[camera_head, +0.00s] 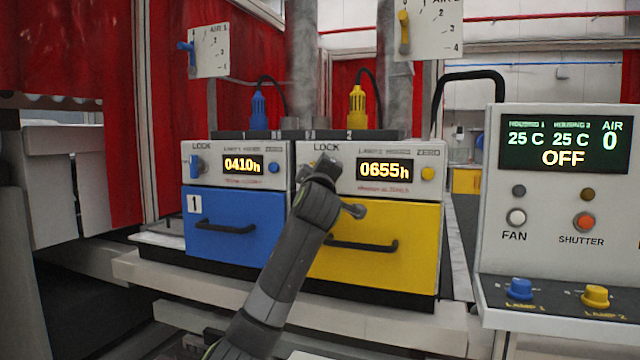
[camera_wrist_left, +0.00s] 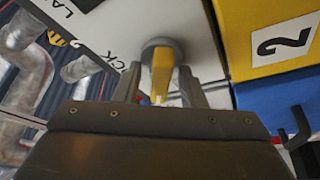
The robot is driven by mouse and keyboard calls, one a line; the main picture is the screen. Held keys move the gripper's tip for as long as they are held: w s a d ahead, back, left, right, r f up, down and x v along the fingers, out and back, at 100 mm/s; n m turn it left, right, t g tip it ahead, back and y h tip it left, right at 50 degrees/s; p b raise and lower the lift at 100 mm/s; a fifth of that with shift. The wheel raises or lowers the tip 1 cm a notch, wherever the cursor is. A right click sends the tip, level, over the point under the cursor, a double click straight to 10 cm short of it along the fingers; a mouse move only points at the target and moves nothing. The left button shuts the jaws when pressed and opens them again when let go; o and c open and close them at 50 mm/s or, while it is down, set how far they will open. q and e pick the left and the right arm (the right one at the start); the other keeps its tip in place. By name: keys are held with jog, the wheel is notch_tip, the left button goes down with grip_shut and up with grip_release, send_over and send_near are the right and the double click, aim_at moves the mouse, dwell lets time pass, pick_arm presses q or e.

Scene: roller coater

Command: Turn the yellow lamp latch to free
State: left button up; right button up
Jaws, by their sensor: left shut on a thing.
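The yellow lamp housing (camera_head: 412,235) has a yellow drawer front with a black handle and a display reading 0655h. Its yellow latch (camera_wrist_left: 162,66) sits on a round grey base beside the LOCK lettering in the left wrist view. My left gripper (camera_wrist_left: 160,88) has one finger on each side of the latch and is shut on it. In the head view my left gripper (camera_head: 324,168) is at the upper left of the yellow housing, below the word LOCK, and hides the latch. The latch's exact turn is hard to tell. My right gripper is not in view.
The blue lamp housing (camera_head: 240,225) with its own blue latch (camera_head: 196,165) stands directly left. A control panel (camera_head: 560,190) with a display reading OFF stands at the right. Yellow (camera_head: 357,105) and blue (camera_head: 259,108) cable plugs rise behind the housings.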

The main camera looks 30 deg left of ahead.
pick_arm(q)
jog(key=n+b, duration=0.1)
jog(key=n, duration=0.1)
jog(key=n+g+b, duration=0.1)
jog(key=n, duration=0.1)
jog(key=shift+f+n+g, duration=0.15)
jog(key=shift+n+g, duration=0.15)
jog(key=shift+a+n+g+h+b, duration=0.1)
jog(key=shift+n+g+h+b, duration=0.3)
jog(key=shift+n, duration=0.9)
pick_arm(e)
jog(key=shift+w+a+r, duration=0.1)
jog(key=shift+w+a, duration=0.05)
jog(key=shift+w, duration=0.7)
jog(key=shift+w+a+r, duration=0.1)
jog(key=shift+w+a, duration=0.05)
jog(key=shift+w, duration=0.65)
pick_arm(q)
jog(key=o, duration=0.6)
